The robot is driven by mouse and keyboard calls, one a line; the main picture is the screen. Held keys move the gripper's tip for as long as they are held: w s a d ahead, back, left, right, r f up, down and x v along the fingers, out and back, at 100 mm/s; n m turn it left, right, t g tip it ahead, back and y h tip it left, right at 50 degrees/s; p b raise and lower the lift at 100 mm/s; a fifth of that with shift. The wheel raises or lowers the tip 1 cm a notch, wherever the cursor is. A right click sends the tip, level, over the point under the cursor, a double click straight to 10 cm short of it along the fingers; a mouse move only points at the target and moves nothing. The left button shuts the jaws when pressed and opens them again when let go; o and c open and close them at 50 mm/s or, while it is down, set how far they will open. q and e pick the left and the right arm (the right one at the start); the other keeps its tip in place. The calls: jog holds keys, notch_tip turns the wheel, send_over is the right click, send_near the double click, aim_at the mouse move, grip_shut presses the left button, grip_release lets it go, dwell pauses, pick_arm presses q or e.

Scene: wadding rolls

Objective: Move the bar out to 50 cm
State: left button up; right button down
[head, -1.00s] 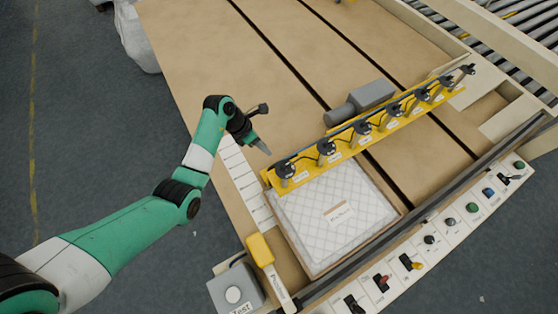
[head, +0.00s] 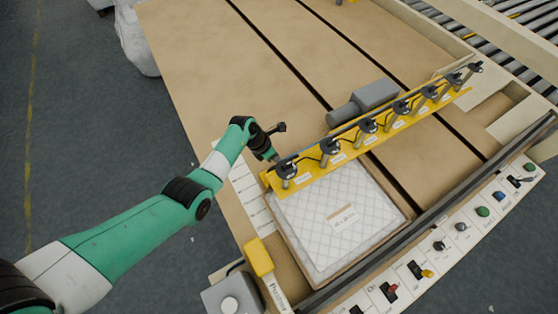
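The yellow bar (head: 375,142) lies diagonally across the wooden table, with a row of black sensor-like heads along it. It stands at the far edge of a white quilted wadding pad (head: 335,215). A white scale strip (head: 250,195) with dark marks runs along the table's left edge; its numbers are too small to read. My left gripper (head: 275,158) is at the bar's left end, close to it or touching; I cannot tell which. Its fingers are small and partly hidden, so open or shut is unclear. My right gripper is not in view.
A grey motor-like block (head: 365,100) sits behind the bar. A control panel (head: 440,245) with several switches and knobs runs along the front right. A yellow-topped handle (head: 259,257) and a grey button box (head: 232,292) stand at the front left.

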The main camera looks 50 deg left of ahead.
pick_arm(q)
grip_shut()
dwell(1.2)
